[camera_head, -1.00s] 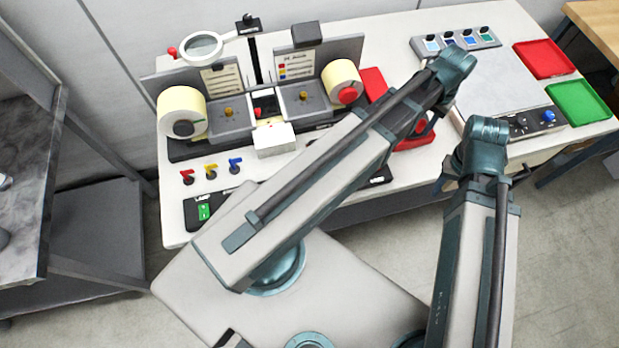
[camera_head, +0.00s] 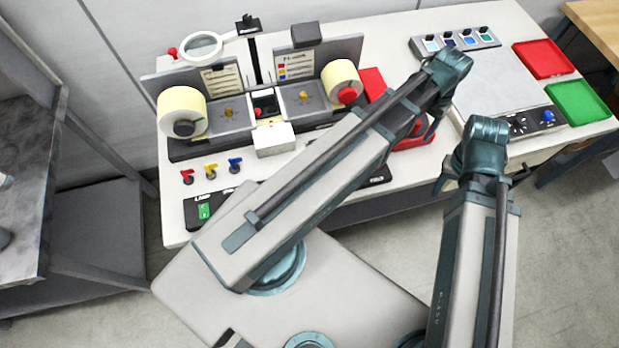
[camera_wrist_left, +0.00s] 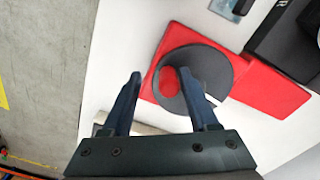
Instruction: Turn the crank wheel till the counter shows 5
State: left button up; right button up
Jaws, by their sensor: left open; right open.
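In the head view the red base (camera_head: 373,83) shows beside my left arm, which hides most of the wheel. My left gripper (camera_wrist_left: 160,76) is open, its fingertips over the near side of the disc in the picture; I cannot tell whether they touch it. My right gripper (camera_head: 443,182) is largely hidden beside my right arm and holds nothing visible. I can read no counter digits.
The label rewinder (camera_head: 235,118) with two cream rolls stands left of my left arm. A white box (camera_head: 273,139) is in front of it. A red tray (camera_head: 544,59) and a green tray (camera_head: 579,103) lie at the right. A grey plate (camera_head: 497,80) lies beside them.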

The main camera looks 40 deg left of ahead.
pick_arm(q)
jog(key=shift+w+r+p, duration=0.1)
jog(key=shift+r+p, duration=4.15)
jog(key=shift+r, duration=0.2)
jog(key=shift+f, duration=0.1)
